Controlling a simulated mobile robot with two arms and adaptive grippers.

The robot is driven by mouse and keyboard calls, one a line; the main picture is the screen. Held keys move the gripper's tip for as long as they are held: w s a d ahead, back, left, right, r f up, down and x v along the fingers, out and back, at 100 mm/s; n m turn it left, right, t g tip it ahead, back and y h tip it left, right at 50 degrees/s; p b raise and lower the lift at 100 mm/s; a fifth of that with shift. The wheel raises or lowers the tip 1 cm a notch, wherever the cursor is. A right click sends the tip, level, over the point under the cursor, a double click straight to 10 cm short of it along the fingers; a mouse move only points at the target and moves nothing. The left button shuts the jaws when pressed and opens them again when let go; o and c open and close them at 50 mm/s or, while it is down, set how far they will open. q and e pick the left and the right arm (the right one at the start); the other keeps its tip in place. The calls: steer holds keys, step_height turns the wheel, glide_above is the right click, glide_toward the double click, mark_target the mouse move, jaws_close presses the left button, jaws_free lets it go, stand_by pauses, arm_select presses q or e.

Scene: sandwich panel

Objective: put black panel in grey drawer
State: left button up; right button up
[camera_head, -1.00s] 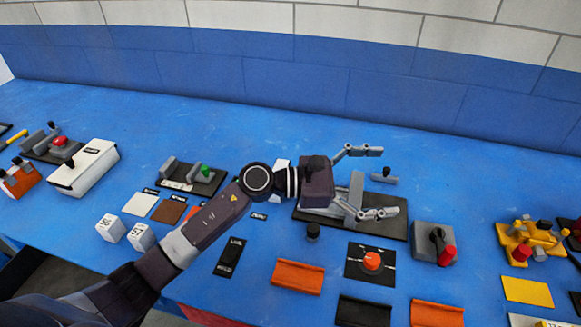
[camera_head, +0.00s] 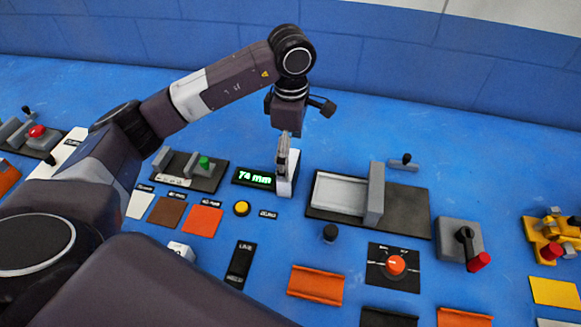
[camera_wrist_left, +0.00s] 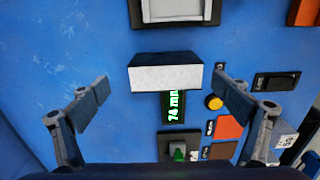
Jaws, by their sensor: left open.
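My left gripper (camera_head: 283,158) points down over a white block (camera_head: 286,188) beside the display. In the left wrist view, the fingers (camera_wrist_left: 163,101) are spread wide with nothing held between them; the white block (camera_wrist_left: 165,78), with a dark side, lies between and beyond them. I cannot tell whether they touch it. A black piece (camera_head: 388,317), cut by the bottom edge of the head view, may be the black panel. A grey tray-like fixture (camera_head: 340,193) with an upright grey plate stands on a black base to the right; I cannot tell whether it is the grey drawer.
A green-lit display (camera_head: 253,178) reads 74 mm. A yellow button (camera_head: 242,208), orange tile (camera_head: 202,219) and brown tile (camera_head: 166,211) lie nearby. A red knob (camera_head: 397,265) and grey lever box (camera_head: 461,246) stand at right.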

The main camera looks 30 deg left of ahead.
arm_select(q)
steer(key=shift+s+f, duration=0.2)
steer(key=shift+f, duration=0.65)
steer(key=f, duration=0.1)
steer(key=f+p, duration=0.1)
steer(key=f, duration=0.1)
steer(key=shift+s+f, duration=0.2)
steer(key=shift+s, duration=0.05)
steer(key=shift+f+p, duration=0.3)
steer(key=shift+f, duration=0.3)
steer(key=c, duration=1.2)
steer(key=shift+c, duration=1)
steer(key=shift+r, duration=0.15)
